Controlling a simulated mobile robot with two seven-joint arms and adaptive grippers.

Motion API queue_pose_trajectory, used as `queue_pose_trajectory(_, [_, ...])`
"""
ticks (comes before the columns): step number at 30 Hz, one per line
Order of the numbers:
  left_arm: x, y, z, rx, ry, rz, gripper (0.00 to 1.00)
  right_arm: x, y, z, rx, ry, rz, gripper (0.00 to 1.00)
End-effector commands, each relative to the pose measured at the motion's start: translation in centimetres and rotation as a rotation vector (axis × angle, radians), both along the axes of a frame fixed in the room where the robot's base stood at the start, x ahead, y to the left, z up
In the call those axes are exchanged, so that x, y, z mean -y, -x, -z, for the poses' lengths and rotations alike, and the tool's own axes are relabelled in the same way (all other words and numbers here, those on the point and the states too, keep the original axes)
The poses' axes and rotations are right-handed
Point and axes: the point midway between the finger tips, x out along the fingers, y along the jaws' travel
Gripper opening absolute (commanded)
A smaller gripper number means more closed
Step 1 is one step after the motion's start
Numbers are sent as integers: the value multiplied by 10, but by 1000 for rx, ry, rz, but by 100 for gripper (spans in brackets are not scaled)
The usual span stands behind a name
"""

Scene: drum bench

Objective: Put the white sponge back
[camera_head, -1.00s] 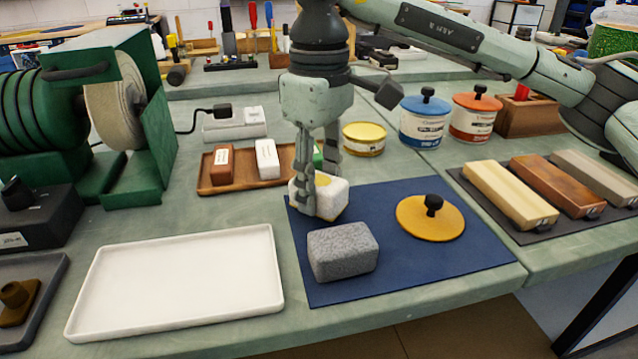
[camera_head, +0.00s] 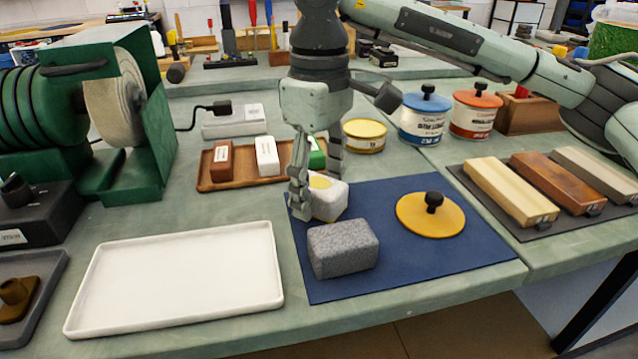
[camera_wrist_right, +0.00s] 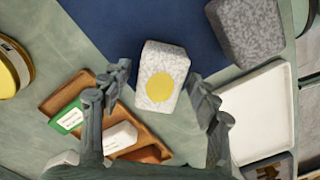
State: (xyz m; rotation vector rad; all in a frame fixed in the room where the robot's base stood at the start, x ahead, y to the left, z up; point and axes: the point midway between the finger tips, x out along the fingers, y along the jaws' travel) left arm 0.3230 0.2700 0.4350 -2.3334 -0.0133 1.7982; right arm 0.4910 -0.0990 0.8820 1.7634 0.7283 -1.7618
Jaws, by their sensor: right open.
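The white sponge (camera_head: 329,199), a speckled block with a yellow spot on top, rests at the left back corner of the blue mat (camera_head: 405,277). My right gripper (camera_head: 316,188) points down over it with its fingers spread. In the right wrist view the sponge (camera_wrist_right: 163,78) lies between and just beyond the open fingertips (camera_wrist_right: 160,84), with gaps on both sides. One finger hides part of the sponge in the head view. My left gripper is not in view.
A grey sponge (camera_head: 343,249) and a yellow lid (camera_head: 431,215) are on the mat. An empty white tray (camera_head: 180,277) is at front left. Behind are a wooden tray (camera_head: 204,185) with several small blocks and a yellow tin (camera_head: 364,137). Wooden bars (camera_head: 509,190) lie at right.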

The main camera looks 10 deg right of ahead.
Motion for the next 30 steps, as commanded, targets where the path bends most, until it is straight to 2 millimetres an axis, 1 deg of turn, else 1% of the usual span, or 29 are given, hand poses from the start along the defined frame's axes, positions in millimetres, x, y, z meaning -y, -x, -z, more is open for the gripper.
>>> queue_pose_trajectory(2, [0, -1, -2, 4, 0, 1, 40, 0, 0, -3, 0, 0, 0, 61])
queue_pose_trajectory(5, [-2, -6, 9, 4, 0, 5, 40, 0, 0, -11, 2, -1, 0, 61])
queue_pose_trajectory(8, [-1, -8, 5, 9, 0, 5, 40, -1, -1, -31, 4, -1, -1, 61])
queue_pose_trajectory(15, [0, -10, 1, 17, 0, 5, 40, -1, -1, -84, 2, -1, -1, 61])
queue_pose_trajectory(19, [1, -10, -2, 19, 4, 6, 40, 0, -1, -108, 4, 1, 0, 61])
queue_pose_trajectory(24, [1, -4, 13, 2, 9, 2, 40, 0, 0, -121, 1, 1, -2, 61])
queue_pose_trajectory(27, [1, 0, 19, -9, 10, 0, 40, 0, 0, -123, -1, 1, -2, 61])
queue_pose_trajectory(30, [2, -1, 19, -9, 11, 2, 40, 0, 0, -123, -1, 1, -2, 61])
